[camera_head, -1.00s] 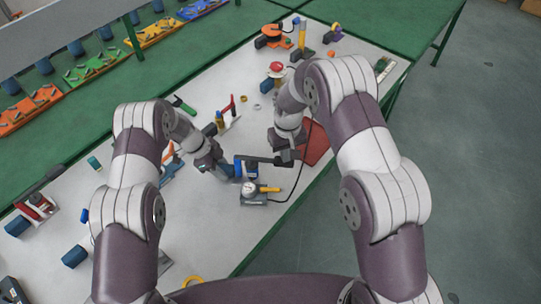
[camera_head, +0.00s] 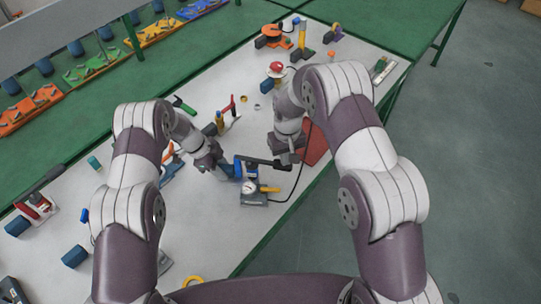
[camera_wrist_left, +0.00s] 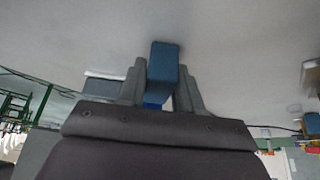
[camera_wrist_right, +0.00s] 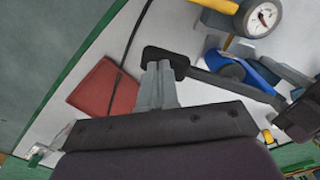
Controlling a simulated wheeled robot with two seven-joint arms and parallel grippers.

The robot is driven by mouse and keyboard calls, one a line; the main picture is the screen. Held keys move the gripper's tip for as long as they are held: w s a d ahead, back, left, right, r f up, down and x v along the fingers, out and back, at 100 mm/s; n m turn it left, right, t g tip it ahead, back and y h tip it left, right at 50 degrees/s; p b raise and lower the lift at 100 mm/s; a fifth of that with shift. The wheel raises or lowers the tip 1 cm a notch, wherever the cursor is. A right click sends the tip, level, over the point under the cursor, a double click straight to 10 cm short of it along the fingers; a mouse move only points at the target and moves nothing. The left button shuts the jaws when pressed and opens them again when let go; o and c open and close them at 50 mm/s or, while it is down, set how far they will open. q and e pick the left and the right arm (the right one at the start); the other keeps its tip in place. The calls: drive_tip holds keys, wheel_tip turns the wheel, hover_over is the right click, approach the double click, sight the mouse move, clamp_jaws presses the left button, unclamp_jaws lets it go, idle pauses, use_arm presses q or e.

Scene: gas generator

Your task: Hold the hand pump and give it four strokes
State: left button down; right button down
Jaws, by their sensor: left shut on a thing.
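The hand pump has a blue body (camera_head: 246,168), a black lever (camera_head: 262,161) and a round gauge with a yellow grip on its grey base (camera_head: 254,199). My left gripper (camera_head: 216,162) is shut on the pump's blue part, which shows between its fingers in the left wrist view (camera_wrist_left: 163,68). My right gripper (camera_head: 290,160) is at the lever's right end. In the right wrist view its fingers (camera_wrist_right: 160,75) are close together on the end of the black lever (camera_wrist_right: 230,83); the fingertips are partly hidden by it. The gauge (camera_wrist_right: 262,18) also shows there.
A black hose runs from the pump to a red block (camera_head: 317,144) beside the right gripper. A red-topped tool (camera_head: 275,70) and a red-handled piece (camera_head: 229,107) stand farther back. The table's green edge (camera_head: 290,213) is close on the right.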

drive_tip(key=shift+r, duration=1.7)
use_arm(q)
drive_tip(key=c, duration=0.7)
unclamp_jaws()
use_arm(e)
wheel_tip(320, 180, up, 5)
drive_tip(key=shift+f, duration=0.1)
use_arm(q)
drive_tip(key=v, duration=1.2)
